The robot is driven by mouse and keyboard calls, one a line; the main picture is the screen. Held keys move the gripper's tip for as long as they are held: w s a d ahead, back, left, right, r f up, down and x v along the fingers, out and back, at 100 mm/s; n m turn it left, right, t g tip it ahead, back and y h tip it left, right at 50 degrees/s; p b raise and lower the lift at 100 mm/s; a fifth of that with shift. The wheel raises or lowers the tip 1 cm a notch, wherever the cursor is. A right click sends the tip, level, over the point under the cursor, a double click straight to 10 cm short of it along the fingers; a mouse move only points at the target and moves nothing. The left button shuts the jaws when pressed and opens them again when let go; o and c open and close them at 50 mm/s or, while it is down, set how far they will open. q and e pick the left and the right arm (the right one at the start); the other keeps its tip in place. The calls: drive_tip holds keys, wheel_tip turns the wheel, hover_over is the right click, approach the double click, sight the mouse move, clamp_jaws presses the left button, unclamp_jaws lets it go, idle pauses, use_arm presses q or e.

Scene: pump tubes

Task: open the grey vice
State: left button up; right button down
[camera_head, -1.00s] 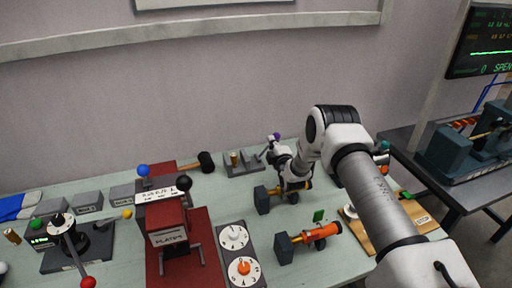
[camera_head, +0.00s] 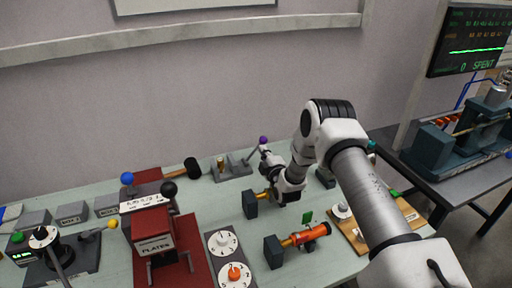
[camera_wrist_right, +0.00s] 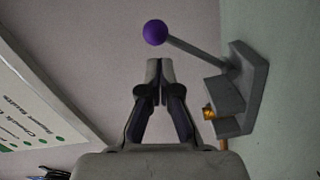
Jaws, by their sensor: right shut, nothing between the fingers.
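The grey vice (camera_head: 238,170) stands at the back of the bench, with a brass piece (camera_head: 220,163) in it. Its lever slants up to the right and ends in a purple ball (camera_head: 263,140). In the right wrist view the vice (camera_wrist_right: 240,92) is at the right, and the purple ball (camera_wrist_right: 155,32) lies just beyond my fingertips. My right gripper (camera_head: 264,151) is close by the ball in the head view. In the right wrist view its fingers (camera_wrist_right: 160,68) are together and empty, with a visible gap to the ball. My left gripper is out of view.
A black-headed mallet (camera_head: 193,168) lies left of the vice. A red press (camera_head: 152,240) stands at the front left. A dark block with a brass rod (camera_head: 250,204) and an orange tube (camera_head: 313,233) sit near my right arm. A dial panel (camera_head: 222,243) lies between.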

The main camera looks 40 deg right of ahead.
drive_tip(key=shift+v, duration=1.85)
drive_tip(key=shift+w+a+r, duration=0.1)
drive_tip(key=shift+a+r, duration=0.1)
